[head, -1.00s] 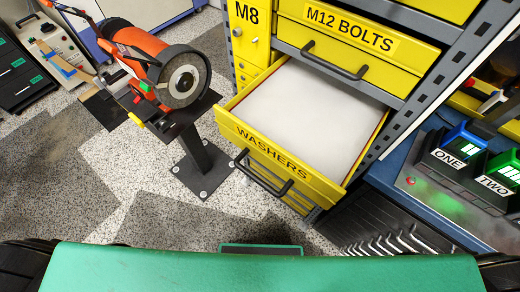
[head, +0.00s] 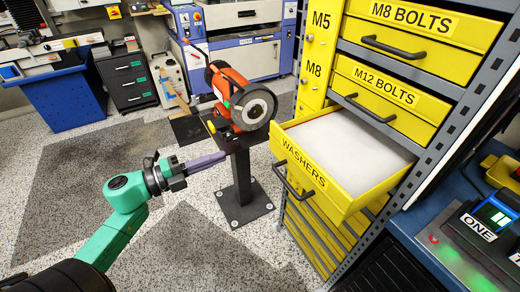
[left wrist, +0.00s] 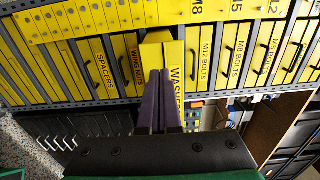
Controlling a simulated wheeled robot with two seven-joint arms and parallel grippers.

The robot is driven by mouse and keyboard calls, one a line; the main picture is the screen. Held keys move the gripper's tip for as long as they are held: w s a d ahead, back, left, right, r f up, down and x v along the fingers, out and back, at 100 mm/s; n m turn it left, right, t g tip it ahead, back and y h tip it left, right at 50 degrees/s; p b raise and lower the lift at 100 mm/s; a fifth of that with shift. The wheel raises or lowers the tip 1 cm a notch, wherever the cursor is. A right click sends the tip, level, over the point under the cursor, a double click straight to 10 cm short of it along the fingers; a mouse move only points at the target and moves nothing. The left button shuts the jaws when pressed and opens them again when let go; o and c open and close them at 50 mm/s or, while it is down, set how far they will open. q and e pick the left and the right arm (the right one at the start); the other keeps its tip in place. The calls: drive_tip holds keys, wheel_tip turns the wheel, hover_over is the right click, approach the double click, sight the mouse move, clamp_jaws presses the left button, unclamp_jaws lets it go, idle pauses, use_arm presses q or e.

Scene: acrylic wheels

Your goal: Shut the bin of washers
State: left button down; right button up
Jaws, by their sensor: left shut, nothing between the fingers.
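The yellow bin of washers (head: 308,178) is pulled well out of the grey rack, with its pale contents uncovered. Its dark bar handle (head: 286,180) is on the front face. My left gripper (head: 224,157) has purple fingers closed together with nothing between them. In the head view it points right toward the bin front, with a visible gap. In the left wrist view my left gripper (left wrist: 161,88) points at the washers bin (left wrist: 176,62) and hides part of its front and label. My right gripper is out of view.
A bench grinder on a black pedestal (head: 243,180) stands behind and left of the bin. The M12 bolts drawer (head: 380,92) above is shut. A blue bench (head: 440,235) with chargers is at the right.

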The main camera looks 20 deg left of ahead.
use_arm(q)
drive_tip(key=p+x, duration=0.2)
drive_tip(key=x, duration=1.1)
drive_tip(key=shift+w+a+p, duration=0.2)
drive_tip(key=shift+p, duration=0.2)
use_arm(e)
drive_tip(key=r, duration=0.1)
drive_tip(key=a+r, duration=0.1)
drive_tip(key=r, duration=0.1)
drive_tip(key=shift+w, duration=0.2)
use_arm(q)
drive_tip(key=shift+f, duration=0.1)
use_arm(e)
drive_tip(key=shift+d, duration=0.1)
